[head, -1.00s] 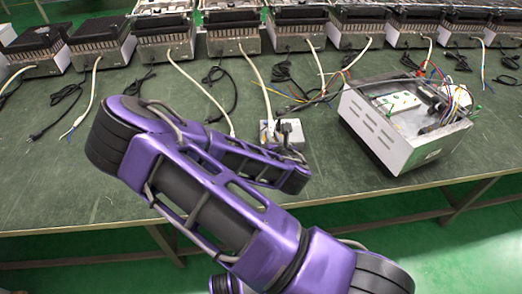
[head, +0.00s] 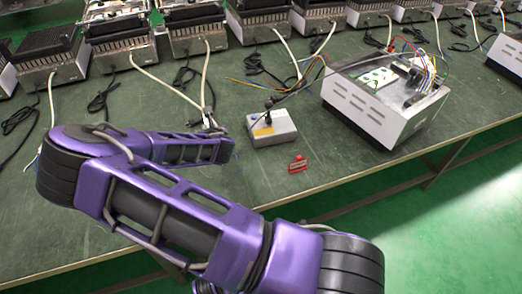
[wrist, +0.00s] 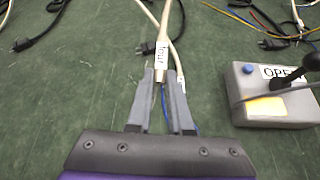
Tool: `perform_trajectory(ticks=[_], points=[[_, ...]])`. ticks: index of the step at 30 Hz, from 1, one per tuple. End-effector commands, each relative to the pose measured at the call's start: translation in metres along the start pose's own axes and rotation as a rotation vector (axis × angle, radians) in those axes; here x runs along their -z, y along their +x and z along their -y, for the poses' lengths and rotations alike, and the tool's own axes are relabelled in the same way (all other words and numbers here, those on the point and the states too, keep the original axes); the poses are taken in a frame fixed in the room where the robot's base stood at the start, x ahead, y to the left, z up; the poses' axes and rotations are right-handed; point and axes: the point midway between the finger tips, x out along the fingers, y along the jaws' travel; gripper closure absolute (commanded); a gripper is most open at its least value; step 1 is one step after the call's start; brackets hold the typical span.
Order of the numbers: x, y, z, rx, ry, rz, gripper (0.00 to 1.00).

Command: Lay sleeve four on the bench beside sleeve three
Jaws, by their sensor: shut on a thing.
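In the wrist view my gripper (wrist: 161,78) is closed around the lower end of a pale sleeve (wrist: 162,52) labelled "four", on a white cable. Blue wire shows between the fingers below it. The sleeve is low over the green bench (wrist: 75,90); I cannot tell if it touches. A second white cable curves in just right of it and ends at a pale, marked piece (wrist: 181,84) beside the right finger, its label unreadable. In the head view the two cables (head: 204,85) meet beyond my arm, and my fingertips are not clear there.
A grey box (head: 271,127) with a black lever and a blue button stands right of my gripper. A small red object (head: 298,164) lies near the bench's front edge. An open white unit (head: 385,100) stands further right. Several heater units line the back.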

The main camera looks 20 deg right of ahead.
Motion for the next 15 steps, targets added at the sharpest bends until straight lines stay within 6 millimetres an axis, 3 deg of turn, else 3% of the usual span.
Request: perform_trajectory(ticks=[1,6,10,15], points=[[0.004,0.022,-0.015,-0.005,-0.021,-0.015,1.0],[-0.001,0.062,-0.051,0.004,-0.078,-0.069,1.0],[-0.004,0.075,-0.067,0.01,-0.099,-0.093,1.0],[-0.005,0.079,-0.071,0.014,-0.108,-0.102,1.0]])
